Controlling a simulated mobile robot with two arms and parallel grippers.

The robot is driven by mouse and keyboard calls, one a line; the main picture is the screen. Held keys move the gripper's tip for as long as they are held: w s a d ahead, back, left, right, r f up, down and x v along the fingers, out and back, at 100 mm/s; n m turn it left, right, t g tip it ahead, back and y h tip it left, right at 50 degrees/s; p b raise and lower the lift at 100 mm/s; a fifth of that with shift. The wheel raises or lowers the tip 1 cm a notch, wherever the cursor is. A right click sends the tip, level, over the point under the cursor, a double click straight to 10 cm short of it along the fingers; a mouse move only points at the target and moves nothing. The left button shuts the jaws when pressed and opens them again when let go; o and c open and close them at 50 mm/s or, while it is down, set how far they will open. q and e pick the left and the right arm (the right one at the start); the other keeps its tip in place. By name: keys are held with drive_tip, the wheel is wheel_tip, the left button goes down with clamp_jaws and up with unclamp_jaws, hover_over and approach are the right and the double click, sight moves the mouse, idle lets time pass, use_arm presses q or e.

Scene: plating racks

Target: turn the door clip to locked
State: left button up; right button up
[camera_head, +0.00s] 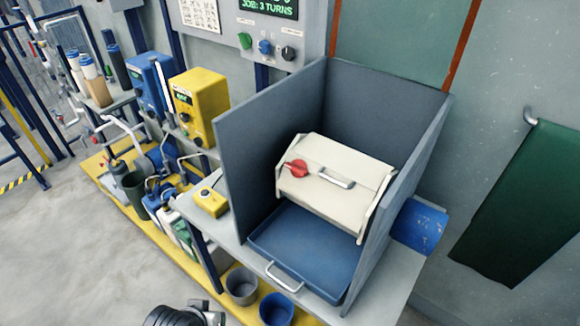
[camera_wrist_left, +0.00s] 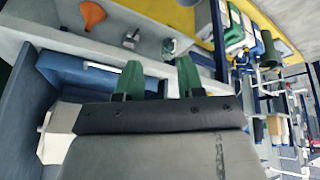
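The door clip (camera_head: 296,168) is a small red knob on the left of a cream door (camera_head: 335,190), beside a grey bar handle (camera_head: 336,178). The door sits inside a grey open-fronted enclosure, above a blue tray (camera_head: 305,245). The exact setting of the clip is too small to tell. My left gripper (camera_wrist_left: 160,80) shows in the left wrist view with its two green fingers apart and nothing between them. In the left wrist view, the blue tray (camera_wrist_left: 125,80) lies beyond the fingers and the clip is not visible. My right gripper is not in view.
Grey panels (camera_head: 262,165) wall the door on both sides; the front is open. A yellow box (camera_head: 211,201) sits on the bench to the left. Two buckets stand below, one grey (camera_head: 242,287) and one blue (camera_head: 276,309). Open floor lies at the left.

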use_arm(q)
drive_tip(key=w+d+r+n+t+h, duration=0.3)
drive_tip(key=w+d+r+n, duration=0.35)
drive_tip(key=w+r, duration=0.65)
drive_tip(key=n+t+h, duration=0.2)
drive_tip(key=n+h, duration=0.1)
drive_tip(key=n, duration=0.2)
approach(292, 169)
drive_tip(key=shift+m, duration=0.25)
drive_tip(key=p+x, duration=0.2)
drive_tip(key=x, duration=0.7)
clamp_jaws()
